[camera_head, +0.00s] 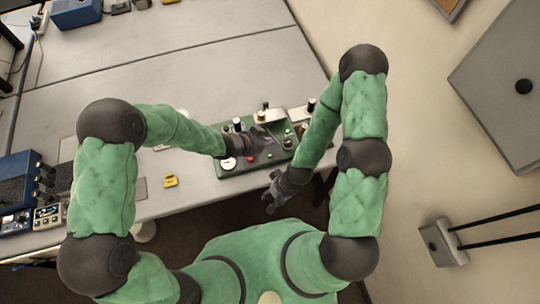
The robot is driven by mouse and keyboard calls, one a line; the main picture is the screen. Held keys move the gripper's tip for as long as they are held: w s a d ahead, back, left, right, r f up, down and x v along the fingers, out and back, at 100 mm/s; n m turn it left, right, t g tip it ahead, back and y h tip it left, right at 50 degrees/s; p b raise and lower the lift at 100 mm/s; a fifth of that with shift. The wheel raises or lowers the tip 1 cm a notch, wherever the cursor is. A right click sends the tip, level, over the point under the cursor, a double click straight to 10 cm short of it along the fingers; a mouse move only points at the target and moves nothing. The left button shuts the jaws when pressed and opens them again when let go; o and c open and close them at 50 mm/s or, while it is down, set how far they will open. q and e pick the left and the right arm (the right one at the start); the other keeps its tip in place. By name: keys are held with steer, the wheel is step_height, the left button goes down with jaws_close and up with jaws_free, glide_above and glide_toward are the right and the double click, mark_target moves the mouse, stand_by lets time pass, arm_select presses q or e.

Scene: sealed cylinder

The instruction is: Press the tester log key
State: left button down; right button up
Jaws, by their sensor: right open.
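The green tester board (228,168) lies near the front edge of the grey bench. It carries several small knobs, cylinders and buttons, including a white round part and a small red part. Which of these is the log key is too small to tell. My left gripper (262,142) is over the middle of the board and hides part of it. Its fingers are too small to tell open from shut, or whether they touch the board. My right gripper (271,198) is open and empty, in front of the board and off the bench's front edge.
A small yellow device (170,181) lies left of the board. Blue equipment (18,178) and a small meter (47,215) stand at the far left. A blue box (75,13) is at the back. The middle of the bench (200,75) is clear.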

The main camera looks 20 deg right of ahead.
mark_target(268, 156)
arm_select(q)
steer(key=shift+f+b, duration=2.9)
steer(key=shift+f, duration=0.9)
steer(key=shift+f, duration=0.1)
steer(key=shift+f+b, duration=0.3)
steer(key=shift+b, duration=0.1)
steer(key=shift+f+b, duration=0.3)
steer(key=shift+f, duration=0.05)
steer(key=shift+r, duration=0.1)
steer(key=shift+r+p, duration=0.65)
steer(key=shift+r, duration=0.05)
steer(key=shift+r+p, duration=2.1)
steer(key=shift+r, duration=0.45)
steer(key=shift+f, duration=0.1)
